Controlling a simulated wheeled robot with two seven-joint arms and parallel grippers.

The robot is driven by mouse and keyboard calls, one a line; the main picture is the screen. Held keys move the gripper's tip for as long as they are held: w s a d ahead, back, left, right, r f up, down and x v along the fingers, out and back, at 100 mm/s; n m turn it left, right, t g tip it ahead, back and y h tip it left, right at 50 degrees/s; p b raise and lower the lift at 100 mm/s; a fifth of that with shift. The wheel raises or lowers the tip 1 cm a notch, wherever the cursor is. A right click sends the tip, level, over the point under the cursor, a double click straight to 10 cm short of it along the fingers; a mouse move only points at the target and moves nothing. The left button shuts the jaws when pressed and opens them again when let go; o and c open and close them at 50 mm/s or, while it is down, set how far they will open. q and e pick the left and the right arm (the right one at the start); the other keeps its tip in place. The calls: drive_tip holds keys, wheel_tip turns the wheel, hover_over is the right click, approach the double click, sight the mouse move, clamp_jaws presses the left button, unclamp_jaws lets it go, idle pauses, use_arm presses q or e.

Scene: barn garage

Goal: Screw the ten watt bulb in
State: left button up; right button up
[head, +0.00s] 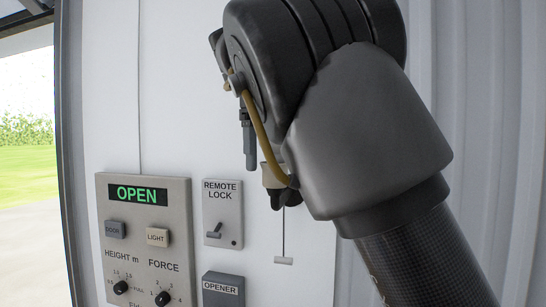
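No light bulb shows in the head view. My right arm comes in from the lower right and fills much of the picture. Its wrist covers the wall behind it. A narrow dark part that may be a finger of my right gripper (250,145) hangs at the wrist's left side. I cannot see whether it holds anything. Just right of and below it, a small beige fitting with a dark lower end (271,177) is partly hidden by my arm. A pull cord with a small grey handle (284,261) hangs below it. My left gripper is out of view.
A control panel (183,215) on the white wall reads OPEN and has door and light buttons and knobs. A remote lock switch (222,213) and an opener box (223,289) are beside it. An open doorway onto grass (28,165) is at far left.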

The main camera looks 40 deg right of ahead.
drive_tip(key=shift+n, duration=1)
drive_tip(key=n, duration=0.3)
drive_tip(key=shift+s+a+r, duration=0.15)
drive_tip(key=shift+s+a, duration=0.05)
drive_tip(key=shift+s, duration=0.1)
drive_tip(key=shift+n, duration=0.9)
drive_tip(key=n, duration=0.3)
drive_tip(key=shift+w+d, duration=0.1)
drive_tip(key=shift+w, duration=0.1)
drive_tip(key=shift+s, duration=0.1)
drive_tip(key=shift+c, duration=0.3)
drive_tip(key=c, duration=0.7)
